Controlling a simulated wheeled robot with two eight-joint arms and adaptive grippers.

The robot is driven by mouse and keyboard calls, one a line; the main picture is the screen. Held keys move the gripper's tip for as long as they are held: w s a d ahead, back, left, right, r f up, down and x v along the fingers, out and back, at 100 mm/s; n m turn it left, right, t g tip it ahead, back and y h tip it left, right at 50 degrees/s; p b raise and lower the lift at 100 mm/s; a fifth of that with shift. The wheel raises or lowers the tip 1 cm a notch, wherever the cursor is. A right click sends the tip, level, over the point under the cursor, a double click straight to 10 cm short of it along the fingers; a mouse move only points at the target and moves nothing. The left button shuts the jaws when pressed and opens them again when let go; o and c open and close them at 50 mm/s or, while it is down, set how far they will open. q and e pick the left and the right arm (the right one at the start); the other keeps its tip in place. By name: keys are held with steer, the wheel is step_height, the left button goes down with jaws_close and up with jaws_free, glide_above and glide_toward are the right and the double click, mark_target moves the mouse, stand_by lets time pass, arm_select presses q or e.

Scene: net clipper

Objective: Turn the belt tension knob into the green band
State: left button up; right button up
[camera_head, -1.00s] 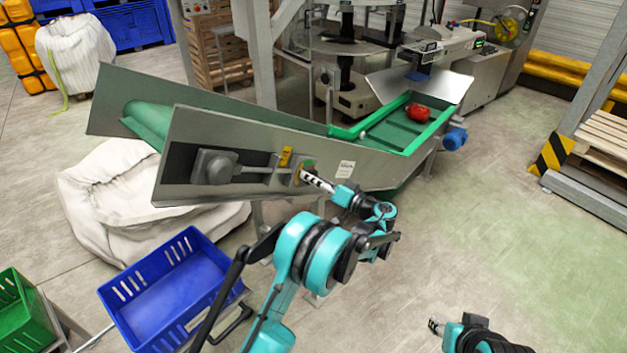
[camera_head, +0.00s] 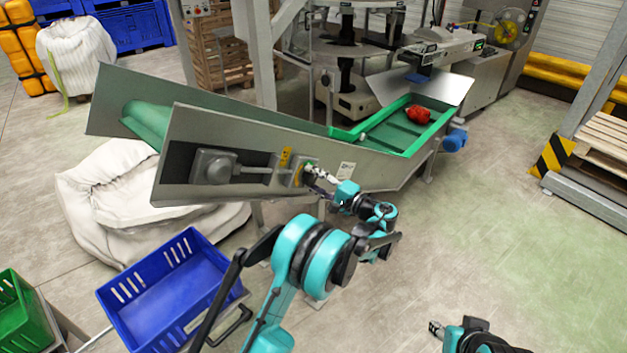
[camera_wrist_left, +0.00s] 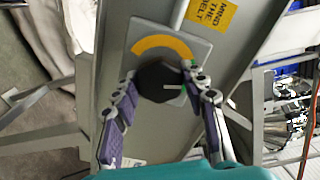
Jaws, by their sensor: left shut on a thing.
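The belt tension knob (camera_wrist_left: 158,84) is dark and many-sided, on a grey plate (camera_wrist_left: 196,50) on the conveyor's side. A pale pointer line on the knob points to the right in the left wrist view. A yellow arc (camera_wrist_left: 160,46) curves above the knob. A small green patch (camera_wrist_left: 193,64) shows at its right end, partly covered by a fingertip. My left gripper (camera_wrist_left: 158,74) is shut on the knob, one finger on each side. In the head view the left gripper (camera_head: 311,175) largely hides the knob. My right gripper (camera_head: 437,328) is away at the bottom right, its jaws too small to judge.
The conveyor (camera_head: 240,142) has a green belt and carries a red bundle (camera_head: 418,114). A yellow label (camera_wrist_left: 210,13) sits near the knob plate. A blue crate (camera_head: 165,300) and a white sack (camera_head: 100,200) stand at left.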

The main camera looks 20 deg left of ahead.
arm_select(q)
steer(key=shift+m, duration=1.3)
steer(key=o, duration=1.2)
steer(key=shift+c, duration=0.2)
steer(key=v, duration=1.2)
